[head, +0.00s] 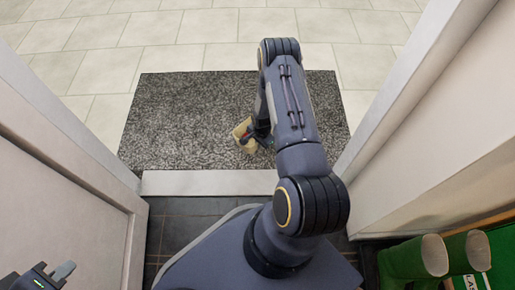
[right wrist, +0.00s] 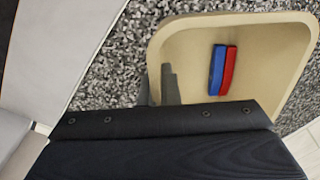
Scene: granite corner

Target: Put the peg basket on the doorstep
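The peg basket (head: 243,133) is a small cream tub, seen over the speckled grey doorstep slab (head: 180,120) beyond the door sill. In the right wrist view the basket (right wrist: 270,50) shows its open inside with one blue and one red peg (right wrist: 223,70). My right gripper (head: 262,138) is at the basket's near right side. In the wrist view its fingers (right wrist: 157,88) straddle the basket's wall, one inside and one outside, shut on it. Whether the basket touches the slab I cannot tell. My left gripper (head: 48,276) is at the lower left, partly cut off, away from the basket.
A pale sill (head: 210,182) runs across the doorway. A white door panel (head: 60,180) stands on the left and a wall (head: 430,130) on the right. Green boots (head: 415,262) stand at the lower right. Pale tiles (head: 170,28) beyond the slab are clear.

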